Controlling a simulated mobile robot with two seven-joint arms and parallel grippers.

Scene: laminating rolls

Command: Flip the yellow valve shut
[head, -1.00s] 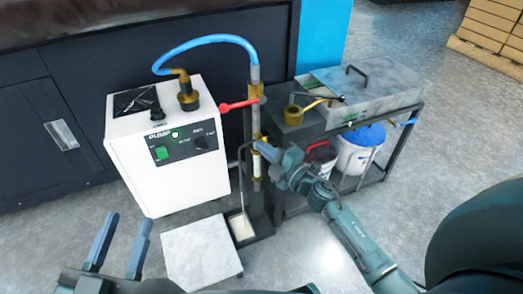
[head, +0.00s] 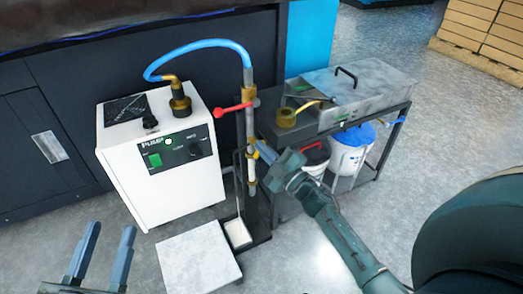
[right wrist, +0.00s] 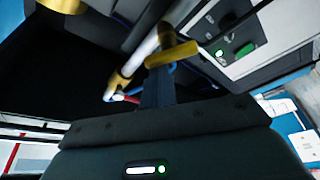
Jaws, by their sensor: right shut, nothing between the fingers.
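The yellow valve handle (right wrist: 172,53) crosses just past my right fingertips in the right wrist view, slanting beside the pale pipe. In the head view only a small yellow part of the valve (head: 255,154) shows on the upright pipe (head: 249,125), below the red lever (head: 232,109). My right gripper (head: 264,150) is shut and empty, its tips close to the valve. I cannot tell whether the tips touch the handle, and its exact angle is partly hidden in the head view. My left gripper (head: 103,258) is open and empty at the lower left, far from the valve.
A white pump box (head: 165,185) stands left of the pipe, joined to it by a blue hose (head: 205,46). A dark cart (head: 352,120) with a grey lidded tank (head: 355,95) stands right. Buckets sit below it. A pale plate (head: 198,265) lies in front.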

